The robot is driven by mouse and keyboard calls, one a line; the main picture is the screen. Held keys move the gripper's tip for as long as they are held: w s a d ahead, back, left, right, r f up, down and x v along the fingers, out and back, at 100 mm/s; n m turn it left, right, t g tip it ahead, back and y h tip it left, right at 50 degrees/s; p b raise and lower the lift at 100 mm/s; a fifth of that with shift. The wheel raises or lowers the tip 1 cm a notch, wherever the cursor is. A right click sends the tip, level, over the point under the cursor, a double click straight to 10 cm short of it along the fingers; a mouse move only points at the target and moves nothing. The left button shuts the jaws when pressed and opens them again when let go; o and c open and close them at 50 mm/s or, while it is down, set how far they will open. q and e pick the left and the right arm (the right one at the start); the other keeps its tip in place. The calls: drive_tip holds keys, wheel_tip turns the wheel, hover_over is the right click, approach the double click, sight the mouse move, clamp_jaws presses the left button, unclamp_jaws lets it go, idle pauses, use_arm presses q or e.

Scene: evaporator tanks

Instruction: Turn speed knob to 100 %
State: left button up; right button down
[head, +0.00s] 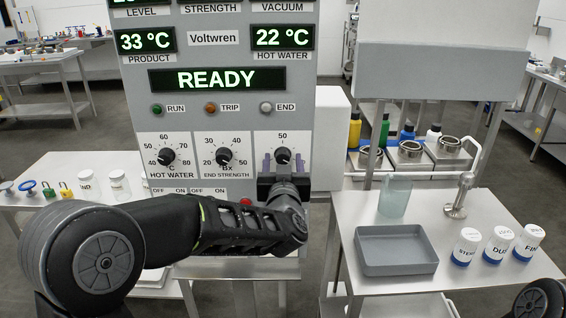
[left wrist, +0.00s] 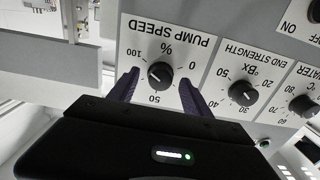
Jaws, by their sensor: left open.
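The speed knob (head: 282,156) is a black round knob on a white plate at the lower right of the grey control panel. In the left wrist view the speed knob (left wrist: 160,75) appears upside down under the words PUMP SPEED %, with marks 0, 50 and 100. A pale mark shows on its face, but I cannot read its exact setting. My left gripper (head: 283,167) is at the panel just below the knob. In the left wrist view my left gripper (left wrist: 158,82) is open, one finger on each side of the knob. Contact is not clear. My right gripper is out of view.
The end strength knob (head: 223,156) and hot water knob (head: 167,156) sit to the left. The display (head: 217,80) reads READY. A red button (head: 246,202) is below. At right, a table holds a grey tray (head: 365,266) and several white jars (head: 498,243).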

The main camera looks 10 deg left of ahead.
use_arm(q)
drive_tip(key=shift+s+d, duration=0.15)
drive_tip(key=shift+s, duration=0.4)
drive_tip(key=b+v, duration=0.2)
drive_tip(key=v, duration=0.4)
drive_tip(key=shift+s, duration=0.35)
